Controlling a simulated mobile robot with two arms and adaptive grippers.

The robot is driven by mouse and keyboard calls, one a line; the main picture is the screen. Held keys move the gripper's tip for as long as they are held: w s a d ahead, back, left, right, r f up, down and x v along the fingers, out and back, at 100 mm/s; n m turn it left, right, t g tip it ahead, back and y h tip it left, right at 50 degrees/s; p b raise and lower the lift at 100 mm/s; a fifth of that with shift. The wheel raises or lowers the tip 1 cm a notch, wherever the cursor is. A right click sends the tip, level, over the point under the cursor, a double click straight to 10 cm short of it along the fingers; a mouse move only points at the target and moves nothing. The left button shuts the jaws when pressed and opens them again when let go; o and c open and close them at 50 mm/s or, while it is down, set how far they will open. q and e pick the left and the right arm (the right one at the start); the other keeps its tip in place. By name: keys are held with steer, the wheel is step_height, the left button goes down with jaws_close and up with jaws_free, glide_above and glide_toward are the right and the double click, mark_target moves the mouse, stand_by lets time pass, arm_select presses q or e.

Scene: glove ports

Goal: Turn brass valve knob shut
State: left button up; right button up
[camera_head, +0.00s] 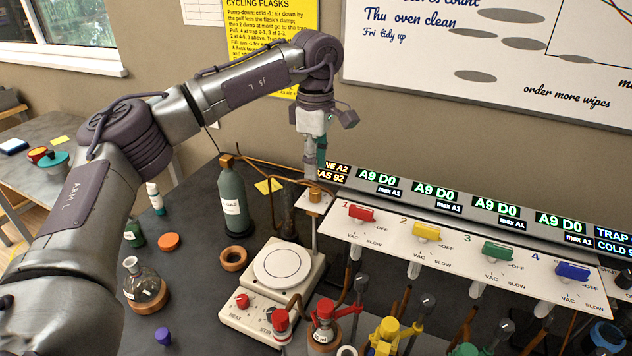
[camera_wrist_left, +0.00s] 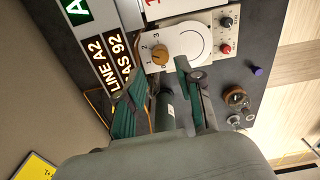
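The brass valve knob (camera_head: 315,196) sits on a small white plate behind the white hotplate, left of the valve panel. In the left wrist view the knob (camera_wrist_left: 160,56) is round, with printed digits beside it. My left gripper (camera_head: 313,160) points down above and slightly behind the knob in the head view, apart from it. In the left wrist view the teal fingers of my left gripper (camera_wrist_left: 162,80) are spread, with nothing between them; the knob lies beyond their tips. My right gripper is in neither view.
The valve panel (camera_head: 440,248) with red, yellow, green and blue handles stands to the right. The hotplate (camera_head: 282,268) is in front. A dark green gas cylinder (camera_head: 233,200) stands left of the knob.

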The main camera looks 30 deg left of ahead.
mark_target(316, 190)
arm_select(q)
step_height(316, 190, down, 6)
steer(key=shift+p, duration=0.65)
jaws_close()
